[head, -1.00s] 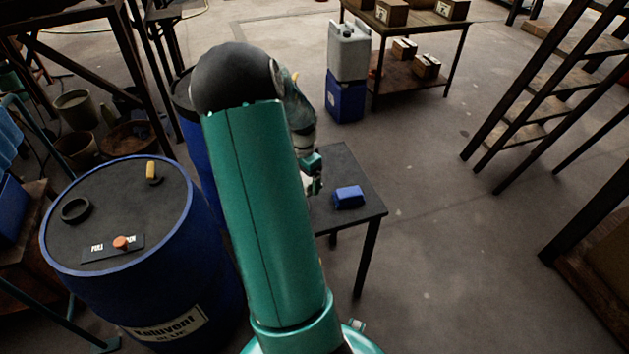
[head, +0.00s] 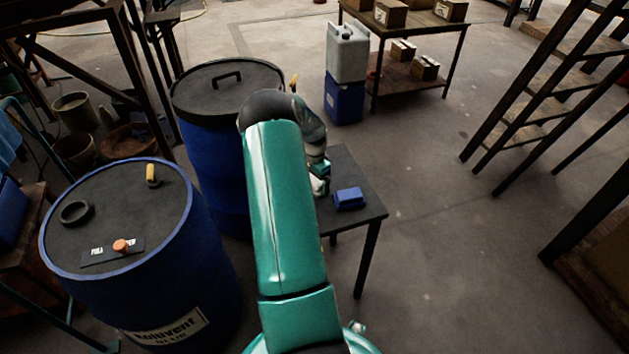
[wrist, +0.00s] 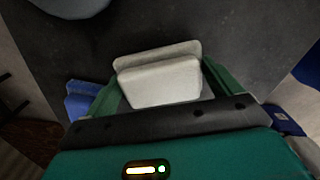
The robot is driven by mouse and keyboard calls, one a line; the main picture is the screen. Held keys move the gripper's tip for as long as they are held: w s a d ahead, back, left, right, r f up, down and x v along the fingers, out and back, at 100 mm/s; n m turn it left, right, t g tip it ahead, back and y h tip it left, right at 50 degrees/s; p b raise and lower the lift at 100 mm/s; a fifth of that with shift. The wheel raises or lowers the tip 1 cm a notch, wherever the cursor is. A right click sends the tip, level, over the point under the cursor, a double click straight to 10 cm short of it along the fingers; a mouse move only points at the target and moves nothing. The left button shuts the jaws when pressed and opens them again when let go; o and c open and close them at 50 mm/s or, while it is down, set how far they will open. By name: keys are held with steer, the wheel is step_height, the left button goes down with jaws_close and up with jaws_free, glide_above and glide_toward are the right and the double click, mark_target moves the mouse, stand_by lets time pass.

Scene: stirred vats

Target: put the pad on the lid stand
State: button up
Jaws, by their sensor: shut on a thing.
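My gripper (wrist: 160,88) is shut on a pale grey-white pad (wrist: 160,80), which sits between the green fingers in the wrist view. In the head view my gripper (head: 320,182) is at the left side of a small dark table (head: 360,210), which appears to be the lid stand. A blue block (head: 349,198) rests on that table, just right of my gripper. In the wrist view the dark top (wrist: 235,45) lies below the pad; I cannot tell whether they touch. My arm hides part of the table.
A blue vat with a dark handled lid (head: 222,92) stands behind my arm. Another blue drum (head: 130,270) stands at the left. A grey canister (head: 347,52) sits on a blue crate (head: 344,100). A ladder-like rack (head: 535,110) is at right. Floor right of the table is clear.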

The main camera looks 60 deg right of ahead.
mark_target(314, 179)
steer(key=shift+f, duration=0.2)
steer(key=o, duration=0.7)
step_height(314, 179, up, 12)
steer(key=shift+r, duration=0.15)
